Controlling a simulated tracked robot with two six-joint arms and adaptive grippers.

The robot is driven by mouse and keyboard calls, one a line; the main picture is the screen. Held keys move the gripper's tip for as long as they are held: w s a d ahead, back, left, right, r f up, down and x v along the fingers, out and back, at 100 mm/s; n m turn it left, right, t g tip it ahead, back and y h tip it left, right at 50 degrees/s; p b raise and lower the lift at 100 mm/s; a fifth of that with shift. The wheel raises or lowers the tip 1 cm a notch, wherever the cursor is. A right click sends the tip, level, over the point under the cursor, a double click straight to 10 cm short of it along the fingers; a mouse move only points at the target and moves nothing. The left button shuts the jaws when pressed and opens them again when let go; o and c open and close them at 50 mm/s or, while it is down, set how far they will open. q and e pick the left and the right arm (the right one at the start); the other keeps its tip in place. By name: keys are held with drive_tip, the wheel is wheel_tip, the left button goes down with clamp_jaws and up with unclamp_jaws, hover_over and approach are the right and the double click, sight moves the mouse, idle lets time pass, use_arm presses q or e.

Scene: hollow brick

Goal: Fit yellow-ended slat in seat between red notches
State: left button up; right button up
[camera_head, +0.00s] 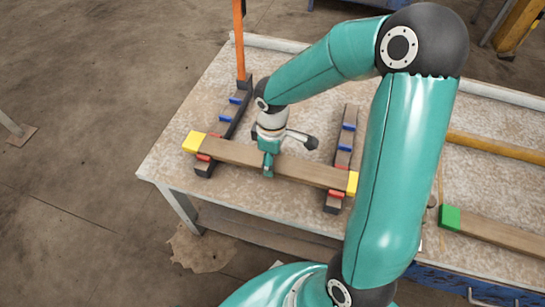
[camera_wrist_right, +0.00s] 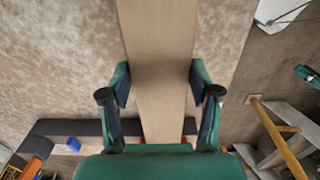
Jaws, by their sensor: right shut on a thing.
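The yellow-ended slat (camera_head: 225,153) lies crosswise over the near parts of two dark rails, the left rail (camera_head: 227,118) and the right rail (camera_head: 343,150). Red notch marks show on both sides of the slat at the left rail (camera_head: 203,157) and the right rail (camera_head: 336,194). I cannot tell whether the slat is fully down between them. My right gripper (camera_head: 268,169) is shut on the slat near its middle. In the right wrist view, the fingers (camera_wrist_right: 160,92) grip both sides of the slat (camera_wrist_right: 162,40). My left gripper is not in view.
Blue notch marks (camera_head: 348,127) sit further back on the rails. An orange post (camera_head: 239,40) rises at the left rail's far end. A green-ended slat (camera_head: 495,232) and a yellow bar (camera_head: 495,147) lie on the right of the table. My right arm hides the table's middle.

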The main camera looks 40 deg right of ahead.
drive_tip(key=o, duration=1.5)
wheel_tip(320, 180, up, 12)
drive_tip(key=shift+f, duration=0.1)
